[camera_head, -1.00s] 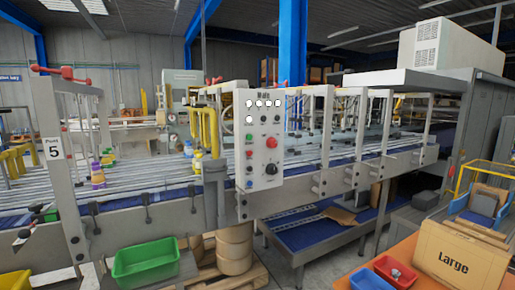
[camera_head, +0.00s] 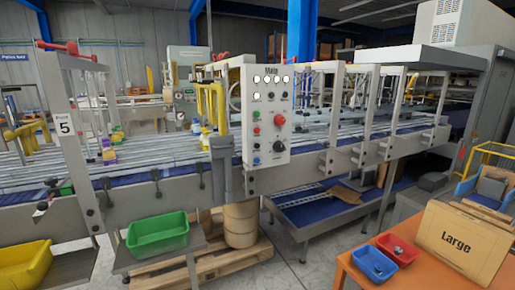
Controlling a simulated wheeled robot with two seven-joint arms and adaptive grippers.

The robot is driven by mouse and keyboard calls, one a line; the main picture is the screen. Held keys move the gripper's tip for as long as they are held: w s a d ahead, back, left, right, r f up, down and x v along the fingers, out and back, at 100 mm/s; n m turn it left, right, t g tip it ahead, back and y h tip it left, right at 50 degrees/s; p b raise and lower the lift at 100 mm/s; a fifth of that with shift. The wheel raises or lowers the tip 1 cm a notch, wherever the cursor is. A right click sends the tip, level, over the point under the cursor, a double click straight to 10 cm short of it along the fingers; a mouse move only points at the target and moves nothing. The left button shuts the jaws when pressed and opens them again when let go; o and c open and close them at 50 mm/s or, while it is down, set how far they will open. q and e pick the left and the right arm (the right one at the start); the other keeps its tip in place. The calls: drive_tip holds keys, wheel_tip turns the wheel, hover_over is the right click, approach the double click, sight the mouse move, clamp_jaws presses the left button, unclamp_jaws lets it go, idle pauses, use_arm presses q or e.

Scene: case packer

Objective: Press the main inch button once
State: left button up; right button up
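The grey-white Main control panel (camera_head: 267,105) stands upright at the front of the conveyor machine, near the middle of the view. Its top carries a row of white round lights with another below. A left column of small buttons includes a green one (camera_head: 256,116) and a red one (camera_head: 256,131), with more below. A large red mushroom button (camera_head: 280,120) and a black knob (camera_head: 279,146) are on the right. The small labels are unreadable, so I cannot tell which is the inch button. Neither gripper is in view.
A green bin (camera_head: 157,238) and a yellow bin (camera_head: 25,268) stand at the lower left. A pallet with drums (camera_head: 240,223) sits under the conveyor. An orange table (camera_head: 415,277) at lower right holds red and blue bins and a Large carton (camera_head: 457,243).

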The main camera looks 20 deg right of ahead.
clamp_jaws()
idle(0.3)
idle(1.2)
